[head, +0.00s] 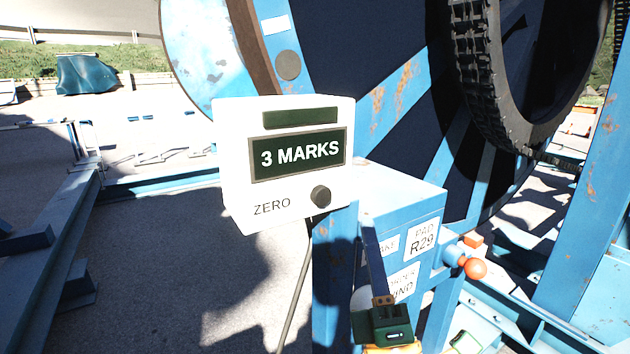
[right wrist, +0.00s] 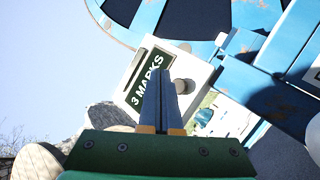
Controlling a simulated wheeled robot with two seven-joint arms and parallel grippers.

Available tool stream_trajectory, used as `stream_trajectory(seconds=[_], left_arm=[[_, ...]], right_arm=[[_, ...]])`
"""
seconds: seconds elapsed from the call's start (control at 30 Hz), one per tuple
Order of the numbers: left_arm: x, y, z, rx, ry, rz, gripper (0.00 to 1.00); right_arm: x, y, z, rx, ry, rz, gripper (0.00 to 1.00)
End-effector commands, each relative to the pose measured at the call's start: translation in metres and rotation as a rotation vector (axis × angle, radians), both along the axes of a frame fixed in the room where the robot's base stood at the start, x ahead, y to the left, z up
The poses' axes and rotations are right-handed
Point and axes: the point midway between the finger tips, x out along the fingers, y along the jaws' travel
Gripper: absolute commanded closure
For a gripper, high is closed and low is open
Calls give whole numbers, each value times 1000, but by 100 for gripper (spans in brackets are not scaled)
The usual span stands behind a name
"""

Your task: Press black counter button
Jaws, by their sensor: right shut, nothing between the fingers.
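The white counter box (head: 235,160) faces me in the centre of the head view, its dark display reading "3 MARKS". The round black button (head: 321,195) sits at its lower right, beside the word "ZERO". In the right wrist view, the counter box (right wrist: 122,92) appears tilted, and the button (right wrist: 184,86) shows just right of my fingertips. My right gripper (head: 372,232) is shut and empty, below and right of the button in the head view; its slim fingers (right wrist: 160,75) point towards the box. Whether they touch it cannot be told. My left gripper is not in view.
A blue pedestal (head: 400,190) with white labels stands right of the box, with an orange knob (head: 475,268) on its side. The large cable reel (head: 390,100) and a black tyre (head: 480,100) rise behind.

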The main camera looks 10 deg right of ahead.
Motion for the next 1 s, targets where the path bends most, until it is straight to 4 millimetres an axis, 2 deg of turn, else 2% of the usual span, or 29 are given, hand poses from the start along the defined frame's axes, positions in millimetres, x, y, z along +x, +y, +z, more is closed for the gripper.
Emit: stream_trajectory(seconds=[0.33, 0.47, 1.0], left_arm=[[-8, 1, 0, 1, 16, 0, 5], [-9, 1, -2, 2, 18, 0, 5], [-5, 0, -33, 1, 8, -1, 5]], right_arm=[[-1, 0, 2, -1, -5, -2, 100], [4, 2, 1, 0, -6, -2, 100], [72, 26, -3, 1, -6, -1, 100]])
